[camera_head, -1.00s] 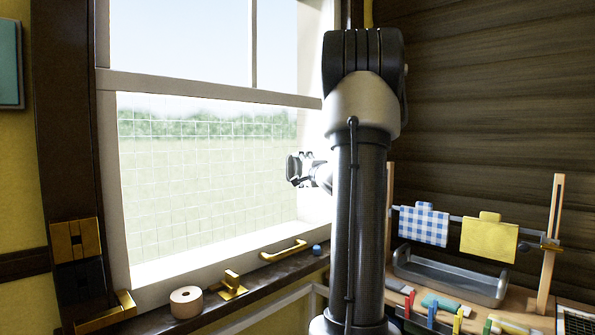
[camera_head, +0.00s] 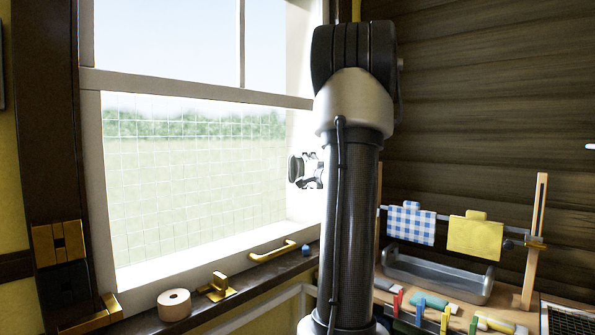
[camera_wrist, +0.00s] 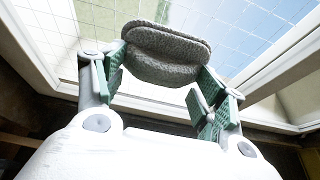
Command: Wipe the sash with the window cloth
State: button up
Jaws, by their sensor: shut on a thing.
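The window's lower sash (camera_head: 200,88) has white rails around a pane (camera_head: 190,190) marked with a pale grid. My gripper (camera_head: 309,171) is beside the pane's right edge in the head view, small and partly hidden by my arm. In the wrist view my gripper (camera_wrist: 160,82) has its green-padded fingers on both sides of a grey, fuzzy, rounded pad, which I take as the window cloth (camera_wrist: 165,50). The cloth is in front of the gridded glass. I cannot tell whether it touches the glass.
The sill holds a pale roll (camera_head: 174,304), a brass latch (camera_head: 217,288), a brass handle (camera_head: 272,250) and a small blue item (camera_head: 306,249). At right, a checked cloth (camera_head: 410,223) and a yellow cloth (camera_head: 474,235) hang above a metal tray (camera_head: 438,278) and several coloured pegs.

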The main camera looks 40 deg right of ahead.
jog(key=shift+s, duration=0.45)
jog(key=shift+s, duration=0.15)
jog(key=s, duration=0.2)
jog(key=shift+s+d, duration=0.1)
jog(key=shift+s, duration=0.25)
